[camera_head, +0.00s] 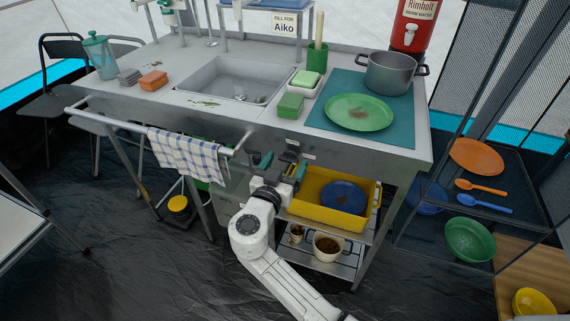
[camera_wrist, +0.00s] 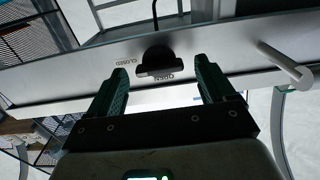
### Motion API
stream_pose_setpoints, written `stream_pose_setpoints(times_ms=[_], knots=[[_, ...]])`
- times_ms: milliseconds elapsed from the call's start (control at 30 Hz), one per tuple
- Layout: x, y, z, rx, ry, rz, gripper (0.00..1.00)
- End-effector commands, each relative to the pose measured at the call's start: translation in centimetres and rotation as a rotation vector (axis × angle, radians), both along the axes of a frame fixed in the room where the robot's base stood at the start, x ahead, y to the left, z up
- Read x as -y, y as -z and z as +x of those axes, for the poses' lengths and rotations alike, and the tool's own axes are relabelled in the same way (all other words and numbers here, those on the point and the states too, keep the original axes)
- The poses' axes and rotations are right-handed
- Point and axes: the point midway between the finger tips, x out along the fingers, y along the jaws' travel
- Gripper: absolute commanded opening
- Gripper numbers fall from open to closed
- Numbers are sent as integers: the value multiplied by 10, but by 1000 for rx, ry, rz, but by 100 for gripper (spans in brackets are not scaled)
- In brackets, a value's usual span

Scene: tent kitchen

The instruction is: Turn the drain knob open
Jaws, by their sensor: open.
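The drain knob (camera_wrist: 157,62) is a black knob on the grey front panel in the wrist view. Its wide bar lies roughly level in that view. The upside-down word CLOSED is at its upper left and OPEN is just below it. I cannot tell which word it points to. My gripper (camera_wrist: 160,67) is open, with one green finger on each side of the knob and a gap to each. In the head view my gripper (camera_head: 282,165) is at the counter's front, where a small dark shape (camera_head: 292,150) looks like the knob.
The sink (camera_head: 225,80) is set in the counter above. A towel rail (camera_head: 105,119) with a checked towel (camera_head: 187,155) juts out to the left. A yellow tub (camera_head: 318,208) holding a blue bowl (camera_head: 343,197) stands on the shelf below right, close to my arm.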

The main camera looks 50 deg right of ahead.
Motion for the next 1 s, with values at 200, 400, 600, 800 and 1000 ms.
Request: stream_pose_setpoints(times_ms=[200, 400, 600, 800, 1000], knots=[[0, 0, 0, 0, 0, 0, 82], [0, 0, 0, 0, 0, 0, 63], [0, 0, 0, 0, 0, 0, 44], [0, 0, 0, 0, 0, 0, 27], [0, 0, 0, -15, 0, -5, 27]])
